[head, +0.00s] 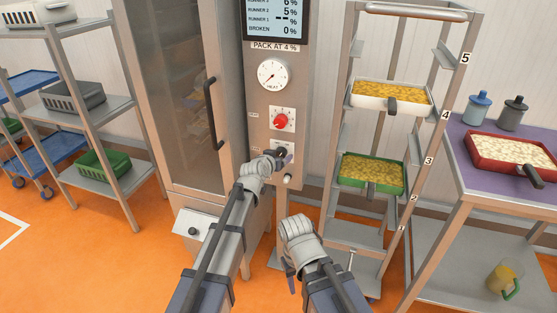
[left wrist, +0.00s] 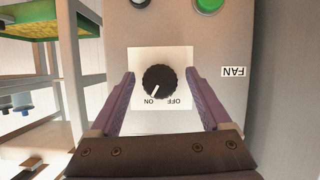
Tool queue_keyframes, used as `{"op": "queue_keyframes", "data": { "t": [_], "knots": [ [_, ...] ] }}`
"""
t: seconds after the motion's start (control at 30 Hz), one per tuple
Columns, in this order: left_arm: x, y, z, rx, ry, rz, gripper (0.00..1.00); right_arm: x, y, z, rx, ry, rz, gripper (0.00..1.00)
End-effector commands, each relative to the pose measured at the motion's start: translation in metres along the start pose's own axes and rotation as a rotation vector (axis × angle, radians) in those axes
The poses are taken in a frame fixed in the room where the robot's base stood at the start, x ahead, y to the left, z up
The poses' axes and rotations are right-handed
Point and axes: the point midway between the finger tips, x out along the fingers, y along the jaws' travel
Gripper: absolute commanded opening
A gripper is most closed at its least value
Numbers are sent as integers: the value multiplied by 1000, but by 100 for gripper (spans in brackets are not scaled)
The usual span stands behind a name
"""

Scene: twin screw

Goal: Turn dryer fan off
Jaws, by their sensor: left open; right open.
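The fan knob (left wrist: 158,80) is a round black dial on a white plate (left wrist: 170,55), beside a FAN label (left wrist: 234,72). The left wrist view shows it upside down. Its white pointer aims at the ON mark, with OFF to the right. My open left gripper (left wrist: 160,74) has one purple finger on each side of the knob, with gaps showing; no contact is visible. In the head view my left gripper (head: 284,157) is at the dryer's (head: 290,105) control column and mostly covers the knob. My right gripper (head: 290,268) is open, low in front of the dryer.
Above the fan knob are a red knob (head: 281,121) and a heat gauge (head: 272,75). The dryer's glass door (head: 185,100) with a black handle (head: 212,115) is left. A tray rack (head: 345,215) and a purple-topped table (head: 480,185) stand right.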

Motion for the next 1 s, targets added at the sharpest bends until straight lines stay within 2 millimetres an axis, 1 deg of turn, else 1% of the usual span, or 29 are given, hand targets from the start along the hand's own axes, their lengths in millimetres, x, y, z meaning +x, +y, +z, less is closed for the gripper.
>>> {"op": "queue_keyframes", "data": {
  "t": [0.17, 0.87, 0.9, 1.0],
  "knots": [
    [-1, 0, 0, 0, 0, 0, 80, -1, 0, 0, 0, 0, 0, 50],
    [-1, 0, 0, 0, 0, 0, 2, 0, 0, 0, 0, 0, 0, 50],
    [-1, 0, 0, 0, 0, 0, 0, 0, 0, 0, 0, 0, 0, 50],
    [-1, 0, 0, -2, 0, 1, 0, 0, 0, 0, 0, 0, 0, 50]
  ]
}}
